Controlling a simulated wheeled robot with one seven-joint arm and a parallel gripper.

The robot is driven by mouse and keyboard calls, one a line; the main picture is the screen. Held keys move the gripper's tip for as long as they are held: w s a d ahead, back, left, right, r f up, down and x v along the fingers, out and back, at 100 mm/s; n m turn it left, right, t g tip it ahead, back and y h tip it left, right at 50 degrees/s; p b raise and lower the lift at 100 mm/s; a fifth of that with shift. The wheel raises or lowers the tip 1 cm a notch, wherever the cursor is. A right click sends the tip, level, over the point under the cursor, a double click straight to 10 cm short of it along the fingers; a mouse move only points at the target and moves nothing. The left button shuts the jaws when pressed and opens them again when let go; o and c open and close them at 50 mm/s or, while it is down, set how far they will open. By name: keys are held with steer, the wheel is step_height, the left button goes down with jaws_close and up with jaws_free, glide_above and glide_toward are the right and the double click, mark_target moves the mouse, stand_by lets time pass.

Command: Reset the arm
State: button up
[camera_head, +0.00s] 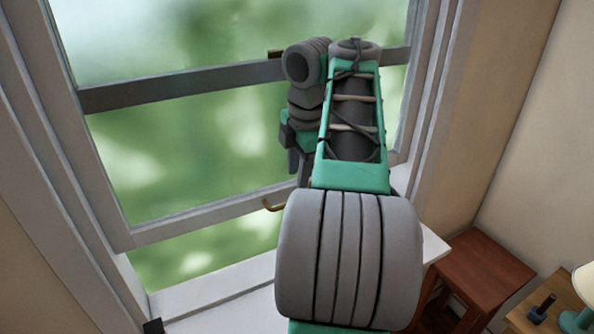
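My arm, with grey joints and a green link, rises from the bottom centre and reaches forward toward the window (190,160). It bends down at its far end. My gripper (299,165) is partly in view there as a dark shape beside the green link, in front of the lower pane. Its fingers are mostly hidden or too small to make out. I cannot tell whether it is open or shut, and I see no object in it.
The lower sash rail (215,214) sits above the white sill (225,287), with green outside showing between them. A brass handle (273,206) is on the rail near my gripper. A reddish wooden stool (480,275), a lamp (583,300) and a wooden table (560,292) stand at the lower right.

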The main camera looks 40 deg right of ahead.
steer(key=shift+f, duration=0.1)
steer(key=w+a+f+m+t+y, duration=0.1)
steer(key=w+a+f+m, duration=0.1)
steer(key=a, duration=0.5)
steer(key=w+a+f+m, duration=0.1)
steer(key=w+a+m, duration=0.1)
steer(key=a, duration=0.4)
steer(key=s+a+f+m, duration=0.3)
steer(key=a+f+m, duration=0.2)
steer(key=a+f, duration=0.1)
steer(key=s+a+f+m+t, duration=0.1)
steer(key=s+a+f+m, duration=0.3)
steer(key=a+f, duration=0.3)
steer(key=shift+a+m, duration=0.4)
steer(key=shift+m, duration=0.5)
